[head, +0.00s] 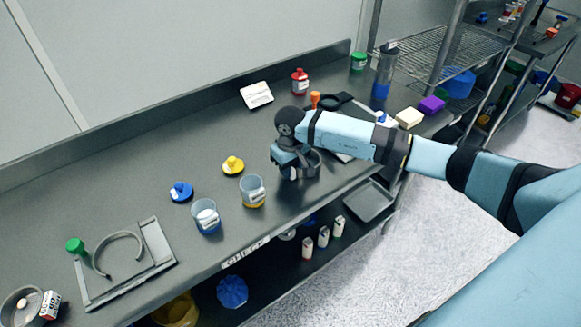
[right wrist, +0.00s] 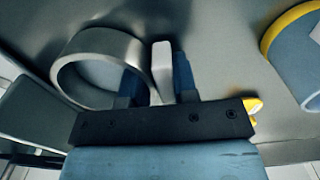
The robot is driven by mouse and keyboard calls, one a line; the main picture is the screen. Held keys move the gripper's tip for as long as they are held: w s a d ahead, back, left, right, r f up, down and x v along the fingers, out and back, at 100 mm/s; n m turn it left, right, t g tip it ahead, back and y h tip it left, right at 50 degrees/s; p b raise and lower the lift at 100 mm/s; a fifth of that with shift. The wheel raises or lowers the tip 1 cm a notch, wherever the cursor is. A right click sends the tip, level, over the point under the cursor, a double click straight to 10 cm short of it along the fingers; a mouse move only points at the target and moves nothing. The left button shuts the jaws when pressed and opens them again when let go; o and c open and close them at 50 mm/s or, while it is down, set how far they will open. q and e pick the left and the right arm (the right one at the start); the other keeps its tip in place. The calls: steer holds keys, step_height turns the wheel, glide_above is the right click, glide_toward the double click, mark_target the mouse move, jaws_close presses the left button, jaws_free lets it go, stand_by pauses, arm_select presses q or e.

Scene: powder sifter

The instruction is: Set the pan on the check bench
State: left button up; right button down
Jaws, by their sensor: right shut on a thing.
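The bench (head: 120,210) is dark grey, with the word CHECK on a label (head: 245,253) on its front edge. My right gripper (head: 291,160) points down over the bench near its front edge, to the right of the label. It is shut on a round grey metal pan (head: 306,168), partly hidden by the gripper in the head view. In the right wrist view the pan (right wrist: 72,78) shows as a ring beside the fingers (right wrist: 158,80), gripped at its side by a pale tab. I cannot tell whether the pan touches the bench. My left gripper is not in view.
A clear cup with yellow (head: 252,191) and one with blue (head: 206,217) stand left of the gripper. Yellow (head: 233,165) and blue (head: 181,191) lids lie behind them. A grey tray with a broken ring (head: 118,252) is at left. A white card (head: 257,95) stands behind.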

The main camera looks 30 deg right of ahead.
steer(key=shift+f, duration=0.2)
steer(key=c, duration=0.9)
jaws_free()
steer(key=shift+r, duration=0.2)
step_height(320, 180, up, 12)
steer(key=b, duration=0.1)
